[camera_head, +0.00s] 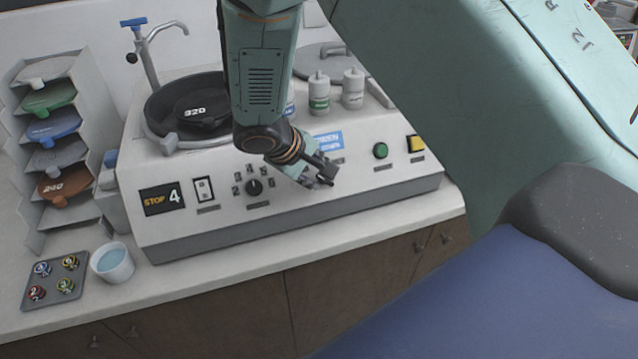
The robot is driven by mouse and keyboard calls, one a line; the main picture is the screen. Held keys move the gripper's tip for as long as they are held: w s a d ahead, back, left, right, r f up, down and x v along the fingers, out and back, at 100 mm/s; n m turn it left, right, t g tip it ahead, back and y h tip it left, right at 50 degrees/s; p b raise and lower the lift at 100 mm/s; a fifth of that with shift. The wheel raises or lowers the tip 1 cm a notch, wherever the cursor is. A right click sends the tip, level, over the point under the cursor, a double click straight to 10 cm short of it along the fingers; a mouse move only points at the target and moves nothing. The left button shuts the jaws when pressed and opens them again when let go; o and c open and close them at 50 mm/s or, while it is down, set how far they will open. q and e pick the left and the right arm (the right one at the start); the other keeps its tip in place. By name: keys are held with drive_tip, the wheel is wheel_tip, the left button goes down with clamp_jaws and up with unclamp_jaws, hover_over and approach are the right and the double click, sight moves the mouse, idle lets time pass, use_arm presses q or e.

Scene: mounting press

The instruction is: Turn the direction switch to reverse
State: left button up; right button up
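My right gripper (322,174) is in front of the sloped front panel of the white machine (225,228), right of the black rotary knob (254,187). The knob has small number marks around it. The gripper covers part of the panel, and whether its fingers are open or touching anything there cannot be made out. A white rocker switch (204,189) sits left of the knob. No switch is legibly marked as direction; one may be hidden behind the gripper. My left gripper is not in view.
A display (162,199) reads "STOP 4". A tray (27,300), a cup (112,263) and a disc rack (33,238) stand at left. The front counter strip (300,258) is clear.

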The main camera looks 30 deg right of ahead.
sight(325, 180)
drive_tip(key=shift+b+x, duration=0.55)
drive_tip(key=shift+x, duration=0.45)
drive_tip(key=shift+s+f, duration=0.15)
drive_tip(key=shift+w+f, duration=0.15)
drive_tip(key=shift+w, duration=0.1)
drive_tip(key=shift+s+d, duration=0.1)
drive_tip(key=shift+d, duration=0.05)
drive_tip(key=shift+s, duration=0.15)
drive_tip(key=shift+c, duration=1.4)
clamp_jaws()
